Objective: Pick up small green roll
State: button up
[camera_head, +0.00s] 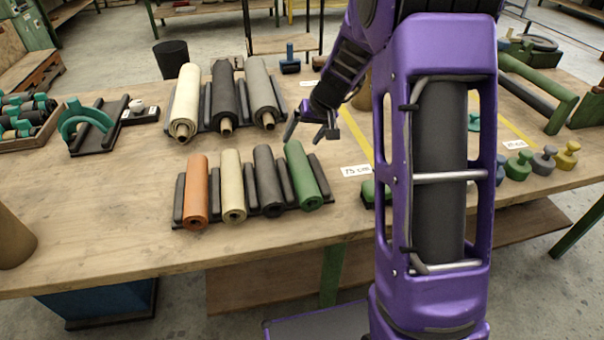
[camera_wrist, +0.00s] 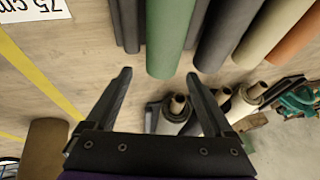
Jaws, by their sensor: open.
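The small green roll (camera_head: 303,176) lies at the right end of a row of small rolls on a dark rack in the head view. In the wrist view the green roll (camera_wrist: 171,38) hangs in from the top edge, just beyond and between my fingertips. My gripper (camera_head: 312,132) is open and empty above the table, behind the green roll's far end. In the wrist view its two fingers (camera_wrist: 159,75) are spread apart. I see no contact between them and the roll.
The small dark roll (camera_head: 268,181), cream roll (camera_head: 233,186) and orange roll (camera_head: 195,191) lie left of the green one. Larger rolls (camera_head: 225,98) lie behind on another rack. A "75 cm" card (camera_head: 356,171) lies to the right. Bare table (camera_head: 110,235) shows at front left.

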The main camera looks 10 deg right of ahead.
aim_at(297, 144)
jog(key=x, duration=0.5)
jog(key=shift+a+f+b, duration=0.1)
jog(key=shift+b, duration=0.2)
jog(key=shift+c, duration=0.2)
grip_shut()
